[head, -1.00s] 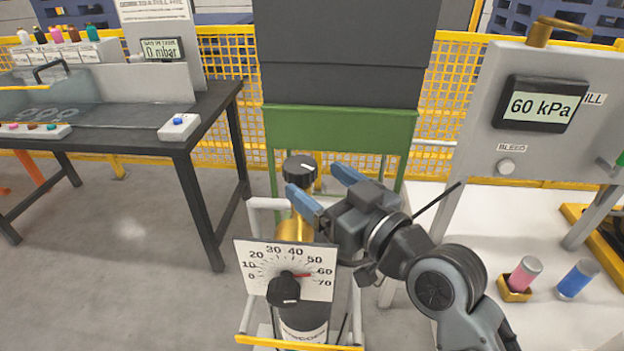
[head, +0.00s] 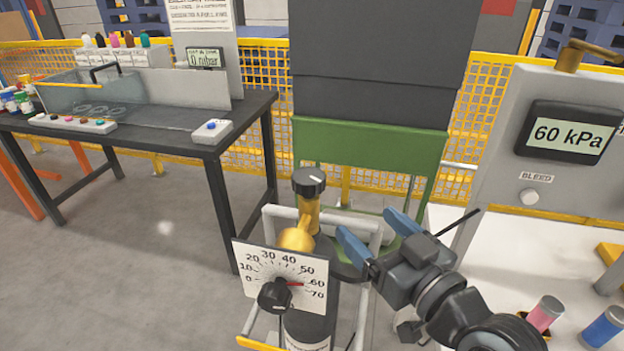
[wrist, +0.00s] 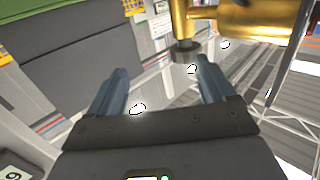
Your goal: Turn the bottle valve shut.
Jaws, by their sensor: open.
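The bottle valve has a black knob (head: 308,182) with a white mark, on top of a brass body (head: 298,238) above a dark bottle (head: 310,325). My gripper (head: 370,228) is open and empty, to the right of the valve and apart from it in the head view. In the wrist view, the brass body (wrist: 235,20) is at the top right. A dark round piece under it (wrist: 184,52), apparently the knob, shows beside the tip of one finger of my gripper (wrist: 160,75). I cannot tell if they touch.
A dial plate (head: 285,270) with a black knob (head: 274,295) stands before the bottle, its red pointer near 60. A pale frame (head: 375,235) surrounds the bottle. A panel reading 60 kPa (head: 565,132) is at right, a dark bench (head: 160,130) at left.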

